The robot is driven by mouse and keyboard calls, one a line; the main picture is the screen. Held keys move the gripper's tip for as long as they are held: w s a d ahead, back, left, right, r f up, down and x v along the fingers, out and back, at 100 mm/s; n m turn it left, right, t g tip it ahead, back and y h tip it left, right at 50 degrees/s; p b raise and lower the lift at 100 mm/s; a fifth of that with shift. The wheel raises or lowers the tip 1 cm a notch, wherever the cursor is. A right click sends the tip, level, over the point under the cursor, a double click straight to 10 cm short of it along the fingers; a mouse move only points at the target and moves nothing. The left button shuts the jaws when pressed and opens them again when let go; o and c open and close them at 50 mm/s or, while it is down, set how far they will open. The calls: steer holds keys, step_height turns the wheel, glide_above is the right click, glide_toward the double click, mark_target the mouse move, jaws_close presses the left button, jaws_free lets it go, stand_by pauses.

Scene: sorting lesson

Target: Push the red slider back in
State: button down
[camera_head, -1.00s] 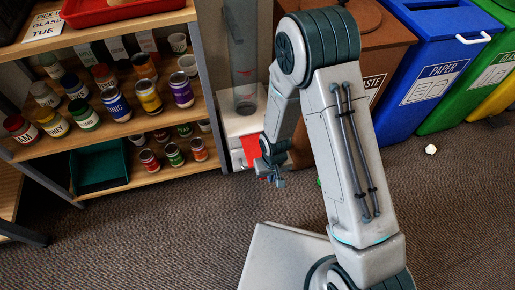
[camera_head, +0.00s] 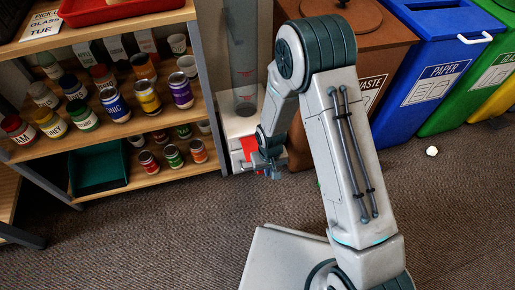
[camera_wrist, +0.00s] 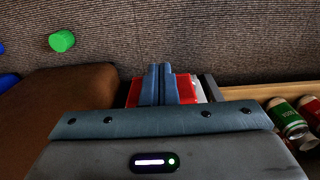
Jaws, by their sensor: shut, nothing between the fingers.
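The red slider (camera_head: 249,143) shows at the front of a white dispenser base (camera_head: 233,126), which stands under a clear tube (camera_head: 241,55). My gripper (camera_head: 268,172) is in front of the slider and hides part of it. In the wrist view the gripper's two fingers (camera_wrist: 161,70) are shut together with nothing between them. Red parts of the slider (camera_wrist: 187,90) show on both sides of the fingers. I cannot tell whether the fingers touch it or how far it sticks out.
A shelf with several cans (camera_head: 117,107) and a green tray (camera_head: 98,168) stands close on the left. A brown waste bin (camera_head: 375,52) and a blue paper bin (camera_head: 428,85) stand on the right. A green piece (camera_wrist: 62,40) lies on the carpet. The floor in front is open.

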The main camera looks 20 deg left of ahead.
steer(key=shift+w+a+b, duration=0.2)
steer(key=shift+w+a, duration=0.65)
steer(key=shift+w, duration=0.55)
steer(key=shift+w+a+b, duration=0.15)
steer(key=shift+w+a, duration=0.75)
steer(key=shift+w, duration=0.5)
steer(key=shift+w+a+b, duration=0.2)
steer(key=shift+w+a, duration=0.65)
steer(key=shift+w, duration=0.55)
steer(key=shift+s+d+p, duration=0.15)
steer(key=shift+s+d, duration=0.2)
steer(key=shift+s, duration=0.2)
steer(key=shift+s+d+p, duration=0.15)
steer(key=shift+s+d, duration=0.2)
steer(key=shift+s, duration=0.2)
step_height(320, 180, up, 8)
steer(key=p, duration=0.5)
